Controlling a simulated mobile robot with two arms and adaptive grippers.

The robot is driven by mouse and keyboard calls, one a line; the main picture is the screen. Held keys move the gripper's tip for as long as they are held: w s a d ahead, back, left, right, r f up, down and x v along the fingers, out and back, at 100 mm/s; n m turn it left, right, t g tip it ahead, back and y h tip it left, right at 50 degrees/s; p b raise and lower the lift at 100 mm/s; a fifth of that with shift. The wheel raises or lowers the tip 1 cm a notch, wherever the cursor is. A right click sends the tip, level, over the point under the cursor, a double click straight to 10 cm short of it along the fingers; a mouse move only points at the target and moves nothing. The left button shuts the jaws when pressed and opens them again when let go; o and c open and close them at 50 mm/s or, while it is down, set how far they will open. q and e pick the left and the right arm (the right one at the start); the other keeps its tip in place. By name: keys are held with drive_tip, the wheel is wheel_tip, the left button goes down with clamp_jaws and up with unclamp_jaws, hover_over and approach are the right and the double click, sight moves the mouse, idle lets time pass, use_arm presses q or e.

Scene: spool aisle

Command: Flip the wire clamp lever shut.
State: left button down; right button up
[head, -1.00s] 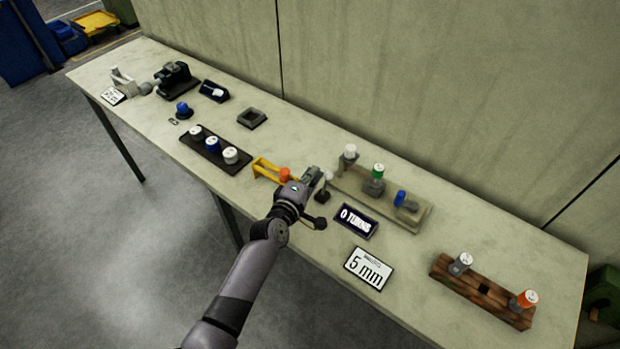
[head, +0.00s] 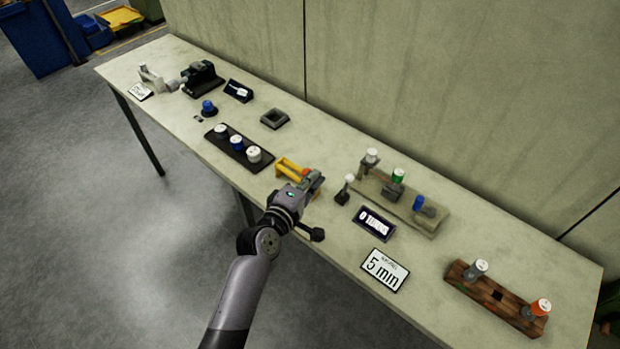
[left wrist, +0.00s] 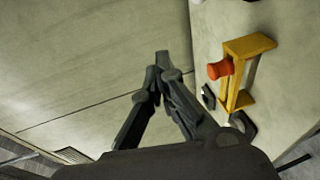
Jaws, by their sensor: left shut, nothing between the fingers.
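A yellow bracket (head: 287,168) with an orange-red knob (left wrist: 218,69) sits on the bench. A small lever-like piece with a white ball top and dark base (head: 345,190) stands to its right. I cannot tell for certain which is the wire clamp lever. My left gripper (head: 314,181) is shut and empty, and in the head view it overlaps the right end of the bracket. In the left wrist view its closed fingertips (left wrist: 161,62) are left of the bracket (left wrist: 240,75), with a visible gap to the knob. My right gripper is not in view.
A grey-beige fixture (head: 430,219) with white, green and blue-topped parts stands right of the gripper. A black tray (head: 262,164) with spools is left. The wall (head: 450,90) stands behind.

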use_arm(q)
drive_tip(key=shift+s+a+r, duration=0.4)
drive_tip(key=shift+s+r, duration=0.05)
drive_tip(key=shift+s, duration=0.15)
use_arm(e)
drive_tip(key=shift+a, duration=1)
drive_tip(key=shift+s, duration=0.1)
